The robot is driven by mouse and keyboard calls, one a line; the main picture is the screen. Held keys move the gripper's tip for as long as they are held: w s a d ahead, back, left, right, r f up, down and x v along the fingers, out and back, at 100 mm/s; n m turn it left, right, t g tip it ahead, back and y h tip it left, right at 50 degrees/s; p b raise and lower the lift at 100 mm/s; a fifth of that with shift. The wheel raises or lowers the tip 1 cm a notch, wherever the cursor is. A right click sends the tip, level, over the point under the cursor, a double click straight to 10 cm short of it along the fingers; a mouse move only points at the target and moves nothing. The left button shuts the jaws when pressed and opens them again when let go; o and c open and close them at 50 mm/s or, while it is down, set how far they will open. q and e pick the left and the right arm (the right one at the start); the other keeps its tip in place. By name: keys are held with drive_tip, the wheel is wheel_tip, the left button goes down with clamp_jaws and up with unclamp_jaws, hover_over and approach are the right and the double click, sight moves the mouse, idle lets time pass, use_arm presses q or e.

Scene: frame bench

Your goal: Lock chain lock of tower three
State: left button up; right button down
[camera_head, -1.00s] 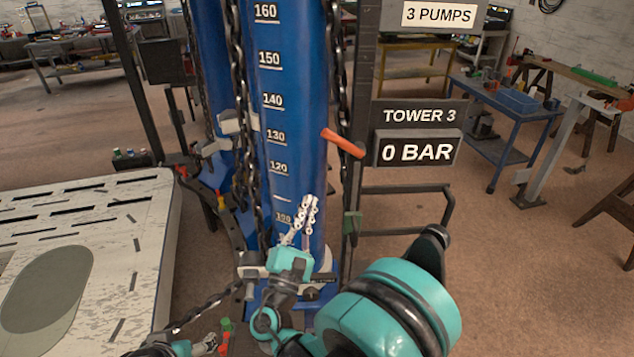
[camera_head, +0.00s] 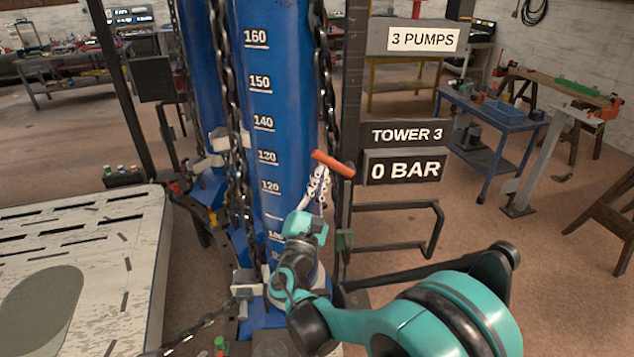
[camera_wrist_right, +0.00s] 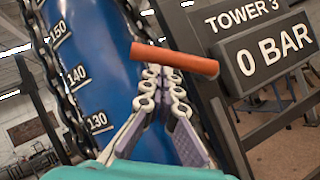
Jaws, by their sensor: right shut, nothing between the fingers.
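The blue tower three (camera_head: 268,130) stands upright with a white scale. Its sign (camera_head: 407,134) reads TOWER 3 above a 0 BAR display (camera_head: 404,169). An orange handle (camera_head: 333,163) sticks out at the tower's right side, beside a dark chain (camera_head: 325,90). The orange handle (camera_wrist_right: 174,60) also shows in the right wrist view, lying across the picture just beyond the fingertips. My right gripper (camera_head: 318,176) is shut and empty, its tips close below the handle; I cannot tell whether they touch it. The right gripper (camera_wrist_right: 162,78) also shows in the wrist view. My left gripper is out of view.
A dark upright post (camera_head: 350,110) stands right of the handle, with a bent metal frame (camera_head: 400,228) below the display. A second chain (camera_head: 232,110) hangs along the tower's left side. A pale platform (camera_head: 90,260) lies at left. A blue workbench (camera_head: 490,120) stands back right.

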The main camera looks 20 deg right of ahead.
drive_tip(key=shift+d+r+m+g+h+p, duration=0.1)
drive_tip(key=shift+r+m+g+h+p, duration=0.5)
drive_tip(key=shift+m, duration=0.7)
drive_tip(key=shift+s+d+r+m+g+p, duration=0.1)
drive_tip(key=shift+r+m+g+p, duration=0.45)
drive_tip(key=shift+m, duration=0.25)
drive_tip(key=shift+s+d+r+m+g+y+p, duration=0.15)
drive_tip(key=shift+d+r+m+g+p, duration=0.6)
drive_tip(key=shift+m+p, duration=0.6)
drive_tip(key=shift+s+d+r+m+g+y+p, duration=0.1)
drive_tip(key=shift+d+r+m+g+p, duration=0.45)
drive_tip(key=shift+m+g+p, duration=0.75)
drive_tip(key=shift+s+d+r+m+g+y+p, duration=0.15)
drive_tip(key=shift+d+r+m+g+p, duration=0.25)
drive_tip(key=shift+d+r+m+p, duration=0.9)
drive_tip(key=shift+a+f+m+b, duration=0.35)
drive_tip(key=shift+a+f+m, duration=0.15)
drive_tip(key=shift+f, duration=0.2)
drive_tip(key=shift+w+a, duration=0.15)
